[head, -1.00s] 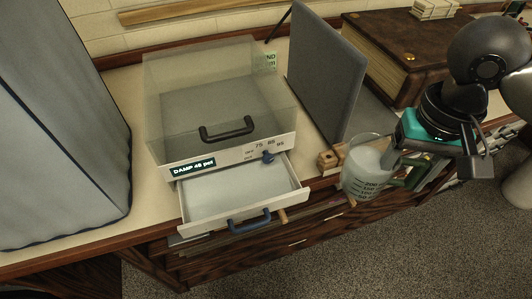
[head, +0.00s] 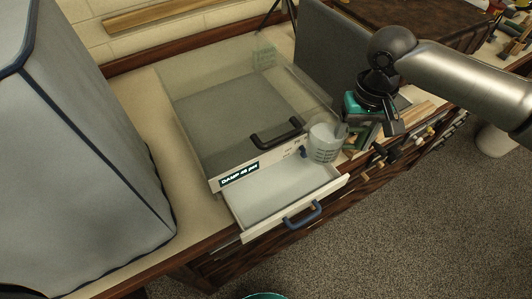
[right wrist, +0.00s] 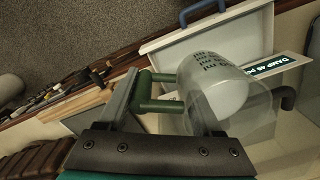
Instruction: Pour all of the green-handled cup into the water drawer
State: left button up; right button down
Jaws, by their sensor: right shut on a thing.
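The clear cup with dark markings (head: 325,143) is held in the air by its green handle (right wrist: 152,92). My right gripper (head: 349,124) is shut on that handle. In the head view the cup looks near upright, over the back right of the open drawer, by the box front. The cup (right wrist: 222,95) also shows in the right wrist view; its content level is hard to tell. The white drawer (head: 334,187) is pulled out; its pale inside and blue handle (head: 302,213) show. It is also in the right wrist view (right wrist: 262,30). My left gripper is not in view.
A clear-topped box (head: 205,125) with a black handle and a "DAMP" label stands above the drawer. A grey upright panel (head: 335,55) stands behind my right gripper. A large grey covered block (head: 85,150) fills the left. Several wooden tools (head: 400,145) lie right of the cup.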

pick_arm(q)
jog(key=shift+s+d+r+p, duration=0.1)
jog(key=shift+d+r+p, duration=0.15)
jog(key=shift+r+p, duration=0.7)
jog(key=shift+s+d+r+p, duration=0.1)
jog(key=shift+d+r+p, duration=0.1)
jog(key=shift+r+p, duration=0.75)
pick_arm(e)
jog(key=w+d+f+n, duration=0.1)
jog(key=w+d+f, duration=0.3)
jog(key=w+f, duration=0.1)
jog(key=shift+w+n, duration=0.4)
jog(key=shift+w, duration=0.35)
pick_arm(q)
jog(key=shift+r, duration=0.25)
pick_arm(e)
jog(key=shift+r, duration=0.15)
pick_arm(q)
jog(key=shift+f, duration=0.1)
pick_arm(e)
jog(key=r+h, duration=0.1)
jog(key=r+t+h, duration=0.1)
jog(key=h, duration=0.1)
jog(key=r+h, duration=0.1)
jog(key=r, duration=0.1)
jog(key=shift+w+d+h, duration=0.1)
jog(key=shift+d+h, duration=0.25)
jog(key=shift+h, duration=0.05)
